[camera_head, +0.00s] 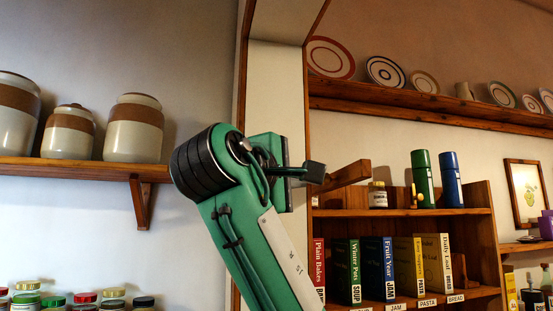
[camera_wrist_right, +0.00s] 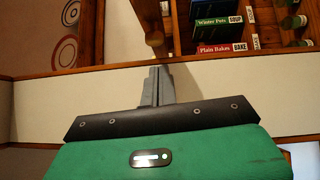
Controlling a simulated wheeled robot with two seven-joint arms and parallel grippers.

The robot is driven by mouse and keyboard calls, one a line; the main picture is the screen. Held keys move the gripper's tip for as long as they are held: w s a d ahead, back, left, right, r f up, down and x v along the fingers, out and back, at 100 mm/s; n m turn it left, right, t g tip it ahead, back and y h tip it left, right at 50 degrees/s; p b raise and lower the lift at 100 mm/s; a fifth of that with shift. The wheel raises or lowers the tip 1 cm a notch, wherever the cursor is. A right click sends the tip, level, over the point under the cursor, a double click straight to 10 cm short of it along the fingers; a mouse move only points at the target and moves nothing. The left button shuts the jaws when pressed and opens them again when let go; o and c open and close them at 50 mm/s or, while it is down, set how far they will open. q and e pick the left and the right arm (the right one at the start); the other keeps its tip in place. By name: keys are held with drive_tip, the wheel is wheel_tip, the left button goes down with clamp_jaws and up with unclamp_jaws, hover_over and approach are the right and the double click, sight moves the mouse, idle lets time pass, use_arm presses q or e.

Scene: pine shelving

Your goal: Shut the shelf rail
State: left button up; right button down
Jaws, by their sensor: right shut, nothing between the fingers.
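The shelf rail (camera_head: 347,175) is a short wooden bar at the left end of the bookshelf's upper board. In the head view it sticks out from the shelf toward my right gripper (camera_head: 315,172). In the right wrist view, what looks like the same rail (camera_wrist_right: 149,17) runs down from the top, its end just beyond the fingertips of my right gripper (camera_wrist_right: 158,70). The right fingers are together and empty. I cannot tell whether they touch the rail. My left gripper is not in view.
The bookshelf (camera_head: 450,212) holds a small jar (camera_head: 377,195), a green flask (camera_head: 423,180) and a blue flask (camera_head: 451,180) on top, with labelled books below. A white wall post (camera_head: 275,85) stands behind my arm. Large jars (camera_head: 134,128) stand on a left shelf.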

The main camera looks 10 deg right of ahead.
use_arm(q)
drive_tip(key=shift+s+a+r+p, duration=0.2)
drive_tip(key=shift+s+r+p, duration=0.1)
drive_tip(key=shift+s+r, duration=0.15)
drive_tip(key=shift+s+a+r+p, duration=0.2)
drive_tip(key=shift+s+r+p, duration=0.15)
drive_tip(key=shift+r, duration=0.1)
use_arm(e)
drive_tip(key=d, duration=0.2)
drive_tip(key=shift+d, duration=0.35)
drive_tip(key=shift+a, duration=0.1)
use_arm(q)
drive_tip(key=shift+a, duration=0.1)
